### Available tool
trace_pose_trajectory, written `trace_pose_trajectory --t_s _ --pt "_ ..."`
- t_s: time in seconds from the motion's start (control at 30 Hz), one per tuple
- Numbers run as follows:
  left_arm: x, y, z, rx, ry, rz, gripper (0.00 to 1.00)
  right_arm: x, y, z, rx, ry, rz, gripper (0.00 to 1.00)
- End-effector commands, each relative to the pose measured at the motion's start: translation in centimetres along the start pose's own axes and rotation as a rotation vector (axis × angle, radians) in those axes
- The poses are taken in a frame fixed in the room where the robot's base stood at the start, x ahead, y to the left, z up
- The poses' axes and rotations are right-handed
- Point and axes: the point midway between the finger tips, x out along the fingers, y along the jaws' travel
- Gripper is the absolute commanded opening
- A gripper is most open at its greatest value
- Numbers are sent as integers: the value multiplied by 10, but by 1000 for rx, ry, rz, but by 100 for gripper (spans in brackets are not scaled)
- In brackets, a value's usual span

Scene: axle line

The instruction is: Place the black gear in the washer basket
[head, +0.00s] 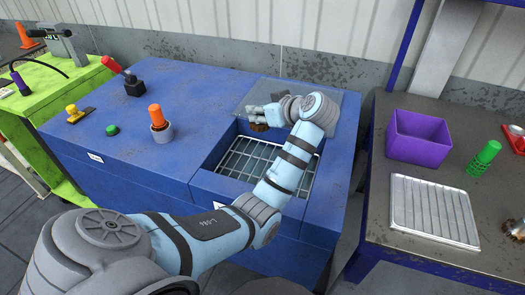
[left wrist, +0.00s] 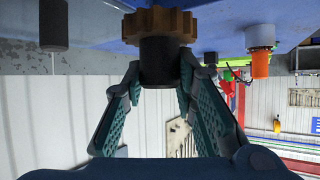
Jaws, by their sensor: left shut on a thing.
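My left gripper (head: 262,116) is shut on a gear with a brown toothed rim and a black hub. In the left wrist view the gear (left wrist: 160,24) has its black hub between the two fingers, with the toothed rim beyond the fingertips. In the head view only a bit of the brown rim (head: 259,127) shows below the gripper. The washer basket (head: 238,160) is a wire grid sunk in the opening of the blue cabinet. The gripper is above the far edge of this opening. My forearm hides the basket's right part. My right gripper is not in view.
A clear lid (head: 345,108) stands behind the opening. The blue cabinet top (head: 190,95) carries an orange knob (head: 156,115), a green button (head: 112,130) and a red-handled lever (head: 132,84).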

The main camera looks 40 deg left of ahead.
Motion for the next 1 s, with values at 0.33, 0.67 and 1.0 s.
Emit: trace_pose_trajectory --t_s 0.33,0.67,1.0 --pt "47 2 80 1 2 2 0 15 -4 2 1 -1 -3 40" --pt "67 3 115 0 2 3 0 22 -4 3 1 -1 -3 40" --pt "66 3 115 2 0 3 45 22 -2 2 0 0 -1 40"
